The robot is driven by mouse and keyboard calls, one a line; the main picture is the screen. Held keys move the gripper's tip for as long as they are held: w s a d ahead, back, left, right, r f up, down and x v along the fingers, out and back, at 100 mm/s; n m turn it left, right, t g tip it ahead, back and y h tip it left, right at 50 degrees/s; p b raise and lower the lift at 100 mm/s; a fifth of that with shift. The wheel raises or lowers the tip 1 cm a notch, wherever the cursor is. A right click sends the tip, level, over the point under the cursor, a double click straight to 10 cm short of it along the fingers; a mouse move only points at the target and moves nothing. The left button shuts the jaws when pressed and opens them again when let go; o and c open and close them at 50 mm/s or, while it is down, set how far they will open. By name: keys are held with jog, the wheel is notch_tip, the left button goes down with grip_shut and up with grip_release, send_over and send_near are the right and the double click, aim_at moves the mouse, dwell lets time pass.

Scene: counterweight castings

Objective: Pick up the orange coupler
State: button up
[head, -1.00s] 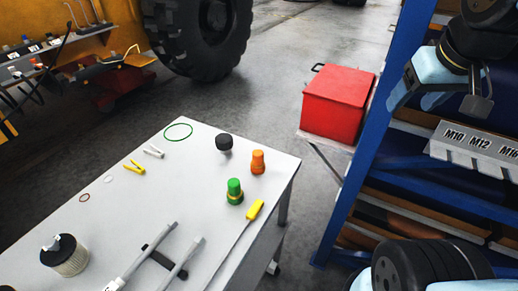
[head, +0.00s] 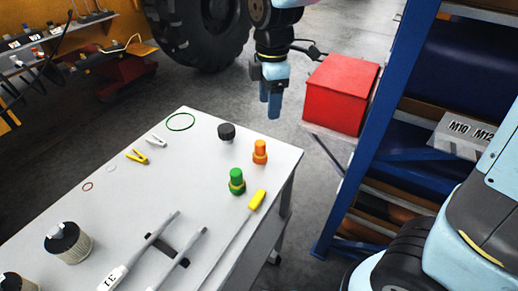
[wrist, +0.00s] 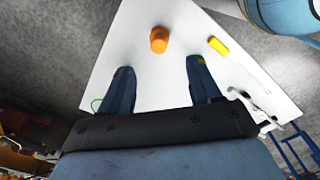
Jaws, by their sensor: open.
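The orange coupler (head: 260,152) stands upright near the far right corner of the table. It also shows in the wrist view (wrist: 159,40), beyond the fingertips and between their lines. My gripper (head: 270,112) hangs fingers down above and behind the coupler in the head view, apart from it. In the wrist view its two fingers (wrist: 160,72) are spread, with nothing between them. A green coupler (head: 237,182) with a yellowish band stands just in front of the orange one.
On the white table (head: 205,222), a black knob-like part (head: 226,131) stands left of the orange coupler and a yellow-handled tool (head: 256,200) lies near the right edge. A red box (head: 341,95) and blue rack stand to the right. Filters, clips and rings lie further left.

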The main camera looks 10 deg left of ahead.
aim_at(260, 142)
jog(key=shift+n, duration=0.6)
jog(key=f, duration=0.3)
jog(key=a+f, duration=0.1)
jog(key=f, duration=0.2)
jog(key=a+f, duration=0.1)
jog(key=f, duration=0.2)
jog(key=shift+s+f, duration=0.15)
jog(key=shift+f, duration=0.05)
jog(key=shift+w+a+f, duration=0.1)
jog(key=shift+w+f, duration=0.05)
jog(key=shift+f, duration=1.25)
jog(key=shift+w+f, duration=0.1)
jog(key=shift+f, duration=1.3)
jog(key=c, duration=1.2)
jog(key=shift+o, duration=0.2)
jog(key=shift+r, duration=0.1)
